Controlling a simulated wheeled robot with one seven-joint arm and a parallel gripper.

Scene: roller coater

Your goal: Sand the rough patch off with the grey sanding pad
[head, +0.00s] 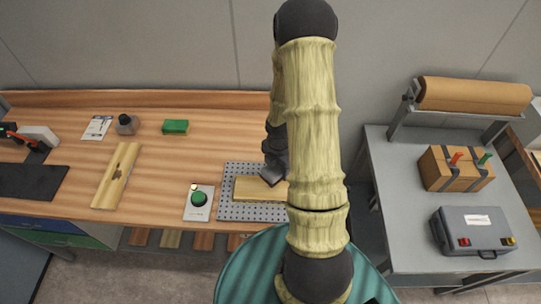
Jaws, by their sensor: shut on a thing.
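A yellow wooden board (245,189) lies on a grey perforated plate (226,211) near the front of the wooden bench. My gripper (273,166) points down over the board's right part, partly hidden by my arm. It is shut on a small dark grey piece, seemingly the grey sanding pad (272,178), with a reddish lower edge. The pad is at or just above the board's surface; I cannot tell if it touches. I cannot make out the rough patch, and my arm hides the board's right end.
A grey table (402,215) at right holds a cardboard box (455,172) and grey case (474,232).

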